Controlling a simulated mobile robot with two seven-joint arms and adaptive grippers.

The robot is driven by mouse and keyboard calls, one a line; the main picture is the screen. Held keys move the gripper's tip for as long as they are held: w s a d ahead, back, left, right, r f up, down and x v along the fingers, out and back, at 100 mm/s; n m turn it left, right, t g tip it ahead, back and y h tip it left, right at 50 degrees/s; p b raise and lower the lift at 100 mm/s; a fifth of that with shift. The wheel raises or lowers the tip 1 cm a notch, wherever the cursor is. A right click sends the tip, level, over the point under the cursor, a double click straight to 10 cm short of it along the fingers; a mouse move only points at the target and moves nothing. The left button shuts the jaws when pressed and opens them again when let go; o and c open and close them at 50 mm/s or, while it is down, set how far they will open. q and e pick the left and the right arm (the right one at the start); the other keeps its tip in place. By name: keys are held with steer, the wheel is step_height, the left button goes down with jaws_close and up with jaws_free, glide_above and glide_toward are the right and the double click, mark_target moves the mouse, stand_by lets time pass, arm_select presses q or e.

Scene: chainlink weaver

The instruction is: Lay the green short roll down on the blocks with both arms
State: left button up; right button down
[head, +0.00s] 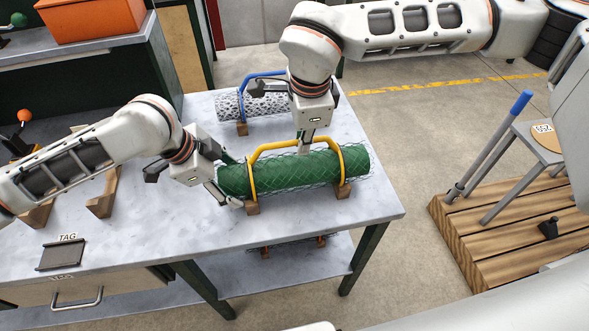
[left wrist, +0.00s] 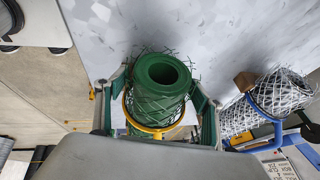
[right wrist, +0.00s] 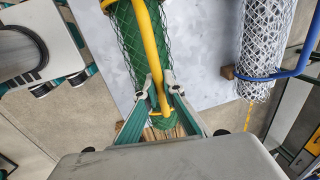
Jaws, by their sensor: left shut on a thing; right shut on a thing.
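The green short roll (head: 290,172), wrapped in wire mesh, lies level along the right part of the bench, directly over two wooden blocks (head: 252,208) (head: 343,191). I cannot tell whether it touches them or hangs just above. A yellow carrying frame (head: 284,143) loops around it near both ends, with a bar on top. My left gripper (head: 230,182) has its fingers on either side of the roll's left end; the left wrist view shows the hollow end (left wrist: 163,72) between them. My right gripper (head: 305,146) is shut on the yellow bar; its fingertips (right wrist: 160,85) pinch it.
A silver mesh roll (head: 254,104) with a blue frame sits on blocks behind. More wooden blocks (head: 103,194) and a TAG plate (head: 63,254) are at the bench's left. The bench front right is clear. A wooden pallet (head: 475,240) stands on the floor right.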

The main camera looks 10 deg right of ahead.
mark_target(229, 167)
arm_select(q)
steer(key=shift+r, duration=0.15)
arm_select(e)
steer(key=shift+r, duration=0.15)
